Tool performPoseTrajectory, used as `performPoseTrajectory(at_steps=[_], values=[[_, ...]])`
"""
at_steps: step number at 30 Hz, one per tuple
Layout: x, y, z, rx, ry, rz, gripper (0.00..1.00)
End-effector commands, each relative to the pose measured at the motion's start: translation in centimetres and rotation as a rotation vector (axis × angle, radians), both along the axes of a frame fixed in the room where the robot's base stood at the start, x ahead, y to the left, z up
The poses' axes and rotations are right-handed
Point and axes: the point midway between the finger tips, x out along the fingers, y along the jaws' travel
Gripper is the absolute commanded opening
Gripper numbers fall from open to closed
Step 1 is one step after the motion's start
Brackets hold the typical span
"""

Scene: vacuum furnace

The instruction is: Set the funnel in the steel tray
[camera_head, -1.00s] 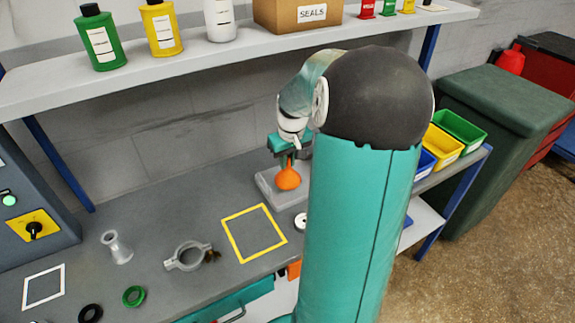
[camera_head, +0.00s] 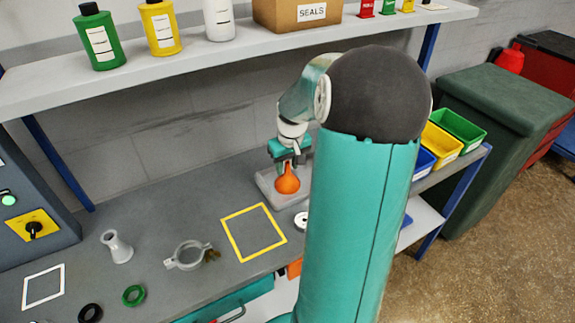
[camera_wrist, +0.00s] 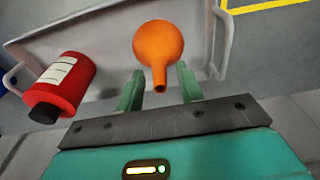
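The orange funnel (camera_head: 287,182) rests in the grey steel tray (camera_head: 264,187), wide end down and narrow stem up. In the wrist view the funnel (camera_wrist: 158,42) is inside the tray (camera_wrist: 105,42), near one end by a handle. My gripper (camera_head: 289,166) is above it, fingers pointing down. In the wrist view the fingers of my gripper (camera_wrist: 160,80) stand apart on either side of the stem, with a gap on both sides. My arm hides the right part of the tray in the head view.
A red bottle (camera_wrist: 62,85) is by the tray's other end; I cannot tell whether it is inside. A yellow square outline (camera_head: 232,240) marks clear bench to the left. A ring clamp (camera_head: 187,256) and a metal reducer (camera_head: 117,247) stand further left. A shelf (camera_head: 190,62) runs above.

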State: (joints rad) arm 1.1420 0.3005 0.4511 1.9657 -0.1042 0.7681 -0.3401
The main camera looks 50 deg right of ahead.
Motion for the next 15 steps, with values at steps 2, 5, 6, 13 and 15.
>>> performPoseTrajectory(at_steps=[2,5,6,13,15], values=[[-0.1,-0.1,1.0,-0.005,-0.002,0.000,0.37],[-0.3,0.0,2.8,-0.006,-0.003,-0.001,0.37],[-0.4,0.1,3.6,-0.006,-0.003,-0.001,0.37],[-1.1,0.4,8.5,-0.004,-0.003,0.002,0.37],[-1.3,0.4,9.7,-0.004,-0.003,0.000,0.37]])
